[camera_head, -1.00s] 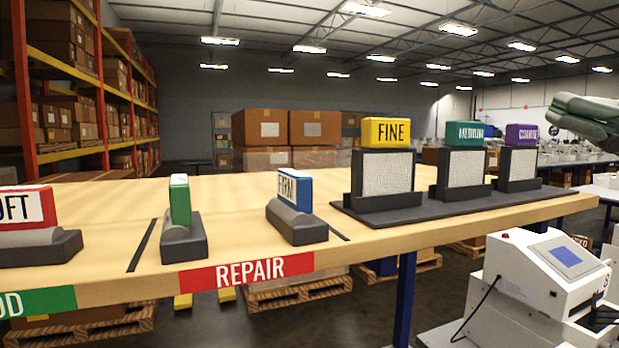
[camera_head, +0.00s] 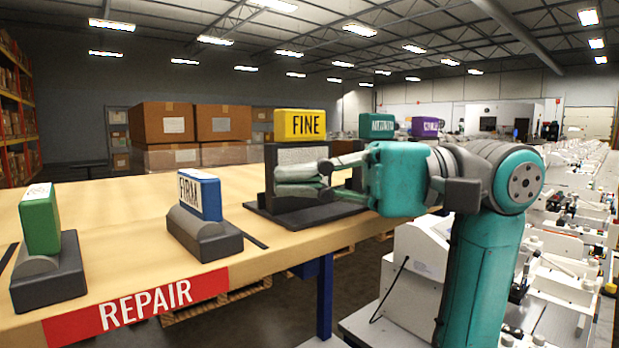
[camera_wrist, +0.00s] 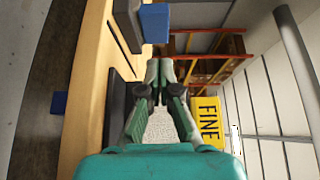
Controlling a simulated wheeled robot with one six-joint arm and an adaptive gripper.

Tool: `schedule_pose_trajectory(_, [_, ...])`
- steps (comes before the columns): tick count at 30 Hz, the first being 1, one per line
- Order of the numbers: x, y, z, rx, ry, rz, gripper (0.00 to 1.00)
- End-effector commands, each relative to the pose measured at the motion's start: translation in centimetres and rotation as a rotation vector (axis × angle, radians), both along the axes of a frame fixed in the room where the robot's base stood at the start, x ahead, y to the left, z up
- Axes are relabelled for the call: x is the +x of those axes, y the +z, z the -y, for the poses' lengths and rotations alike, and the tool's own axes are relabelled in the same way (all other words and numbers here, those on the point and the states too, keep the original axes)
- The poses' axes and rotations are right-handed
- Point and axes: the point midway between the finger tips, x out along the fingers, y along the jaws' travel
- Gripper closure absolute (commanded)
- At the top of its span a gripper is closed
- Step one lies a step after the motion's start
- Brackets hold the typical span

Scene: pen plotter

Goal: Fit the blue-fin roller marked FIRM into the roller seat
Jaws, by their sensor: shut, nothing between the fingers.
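The blue-fin roller marked FIRM (camera_head: 201,196) lies in a dark grey cradle (camera_head: 210,240) on the table, left of centre in the head view. Its blue fin (camera_wrist: 155,22) also shows at the top of the wrist view. My gripper (camera_head: 278,182) is shut and empty. It is right of the FIRM roller and apart from it, in front of the FINE block's stand in the head view. The fingertips (camera_wrist: 160,66) point towards the blue fin in the wrist view. I cannot make out the roller seat.
A green-fin roller (camera_head: 40,220) stands in its cradle at the left. FINE (camera_head: 300,125), teal (camera_head: 377,126) and purple (camera_head: 424,127) blocks stand on a dark rack behind my arm. A white machine (camera_head: 420,255) stands below the table at the right. The wooden table is clear behind the cradles.

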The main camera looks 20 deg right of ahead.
Motion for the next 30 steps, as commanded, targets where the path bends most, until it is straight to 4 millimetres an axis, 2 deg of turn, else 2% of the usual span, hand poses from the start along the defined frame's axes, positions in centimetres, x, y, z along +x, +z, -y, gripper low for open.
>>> schedule_pose_trajectory(1, [0.0,0.0,-1.1,0.000,0.004,0.001,1.00])
schedule_pose_trajectory(6, [0.4,0.0,-3.7,0.000,0.004,0.000,1.00])
schedule_pose_trajectory(12, [0.8,0.0,-5.7,0.000,0.001,0.000,1.00])
schedule_pose_trajectory(26, [0.9,0.0,-6.2,0.000,0.000,0.000,1.00])
schedule_pose_trajectory(30, [0.0,0.0,-6.6,0.000,0.001,0.003,1.00])
